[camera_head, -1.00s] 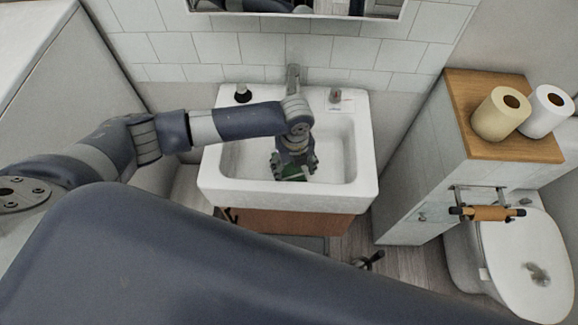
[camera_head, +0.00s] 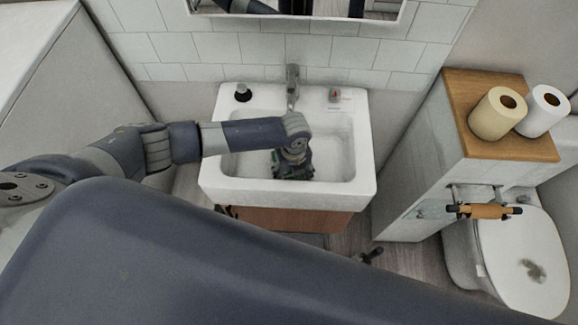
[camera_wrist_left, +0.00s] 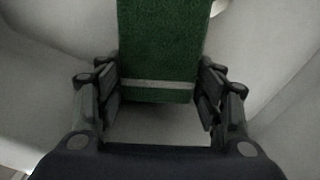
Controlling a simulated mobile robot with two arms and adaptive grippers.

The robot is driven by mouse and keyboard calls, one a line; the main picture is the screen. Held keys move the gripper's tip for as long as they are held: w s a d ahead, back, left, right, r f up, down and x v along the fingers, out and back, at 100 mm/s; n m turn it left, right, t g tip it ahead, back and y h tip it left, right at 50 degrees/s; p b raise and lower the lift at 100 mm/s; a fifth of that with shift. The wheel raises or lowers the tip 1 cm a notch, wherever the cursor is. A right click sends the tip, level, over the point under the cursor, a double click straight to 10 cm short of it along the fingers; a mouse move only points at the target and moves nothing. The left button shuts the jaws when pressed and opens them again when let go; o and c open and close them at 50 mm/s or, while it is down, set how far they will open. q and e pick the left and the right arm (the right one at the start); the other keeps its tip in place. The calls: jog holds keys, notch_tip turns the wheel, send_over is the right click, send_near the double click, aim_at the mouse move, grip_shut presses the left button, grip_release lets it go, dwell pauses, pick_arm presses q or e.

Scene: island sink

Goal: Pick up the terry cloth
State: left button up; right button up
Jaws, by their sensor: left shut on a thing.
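The terry cloth is a green textured piece with a pale stripe near its lower edge in the left wrist view (camera_wrist_left: 160,45). It lies between the fingers of my left gripper (camera_wrist_left: 160,90), which is shut on its two sides. In the head view, my left gripper (camera_head: 292,172) is down inside the white sink basin (camera_head: 232,187). Only a little dark green of the cloth shows there, and the gripper hides most of it.
A faucet (camera_head: 292,85) stands at the back of the sink, with a dark-based dispenser (camera_head: 242,93) to its left. A cabinet with a wooden top (camera_head: 455,90) holds two paper rolls at right. A toilet (camera_head: 520,262) stands beside it.

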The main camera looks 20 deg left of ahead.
pick_arm(q)
notch_tip(320, 180, up, 28)
jog(key=b, duration=0.3)
dwell(0.7)
dwell(0.7)
jog(key=s+a+n, duration=0.3)
jog(key=s+n, duration=0.1)
jog(key=n, duration=1)
jog(key=s+a+n, duration=0.3)
jog(key=s+n, duration=0.1)
jog(key=n, duration=1)
jog(key=shift+b, duration=0.35)
jog(key=shift+w, duration=0.1)
